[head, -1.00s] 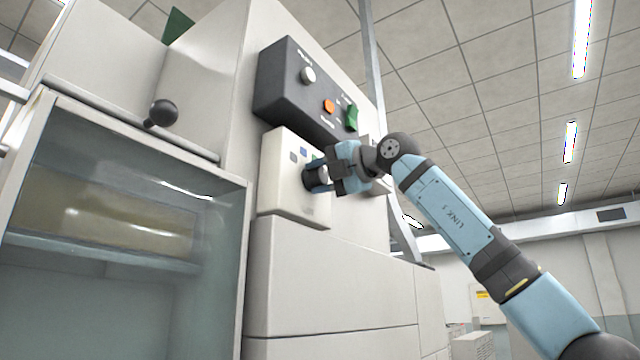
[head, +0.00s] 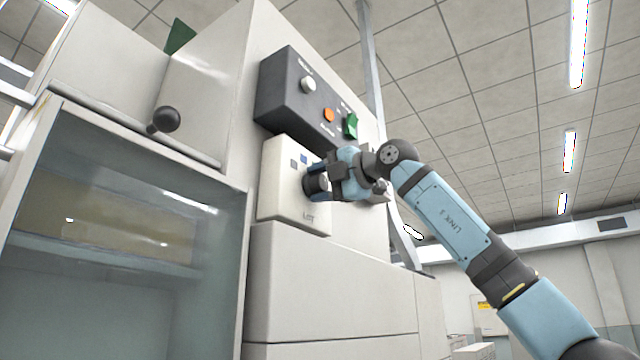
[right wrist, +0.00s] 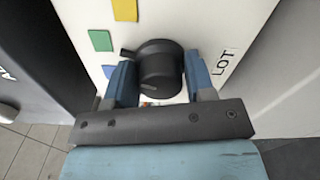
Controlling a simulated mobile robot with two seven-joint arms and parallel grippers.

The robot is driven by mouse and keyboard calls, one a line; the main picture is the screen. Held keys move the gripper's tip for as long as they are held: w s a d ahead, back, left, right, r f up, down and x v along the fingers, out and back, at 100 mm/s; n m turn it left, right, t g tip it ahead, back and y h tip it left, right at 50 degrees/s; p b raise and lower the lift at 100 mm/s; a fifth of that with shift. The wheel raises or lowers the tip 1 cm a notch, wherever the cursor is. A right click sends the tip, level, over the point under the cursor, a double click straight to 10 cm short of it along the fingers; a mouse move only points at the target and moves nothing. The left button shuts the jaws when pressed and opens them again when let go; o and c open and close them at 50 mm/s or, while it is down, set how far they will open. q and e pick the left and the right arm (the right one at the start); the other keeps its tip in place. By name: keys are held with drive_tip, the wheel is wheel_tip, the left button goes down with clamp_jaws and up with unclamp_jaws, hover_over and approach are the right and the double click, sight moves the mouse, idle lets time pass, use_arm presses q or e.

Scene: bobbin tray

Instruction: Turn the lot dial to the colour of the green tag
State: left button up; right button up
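The lot dial (right wrist: 160,66) is a black knob on a pale plate (head: 283,200) marked LOT. Its pointer sticks out left in the right wrist view, roughly toward the green patch (right wrist: 101,40). A yellow patch (right wrist: 124,9) and a blue patch (right wrist: 108,71) lie either side of the green one. My right gripper (right wrist: 160,82) has a finger close against each side of the dial; it also shows at the plate in the head view (head: 321,183). A flat green piece (head: 180,36) stands atop the machine; I cannot tell whether it is the tag. My left gripper is out of view.
A dark control box (head: 290,95) with a white knob (head: 308,84), an orange button (head: 329,115) and a green switch (head: 351,126) sits just above the plate. A black ball handle (head: 166,119) juts out at left, above a glazed compartment (head: 110,215).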

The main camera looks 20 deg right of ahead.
drive_tip(key=shift+o, duration=1.1)
drive_tip(key=shift+s+d, duration=0.15)
use_arm(q)
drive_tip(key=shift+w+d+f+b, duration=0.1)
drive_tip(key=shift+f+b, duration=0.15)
drive_tip(key=shift+b, duration=0.55)
use_arm(e)
drive_tip(key=v, duration=1.3)
drive_tip(key=shift+s, duration=0.15)
drive_tip(key=shift+d, duration=0.1)
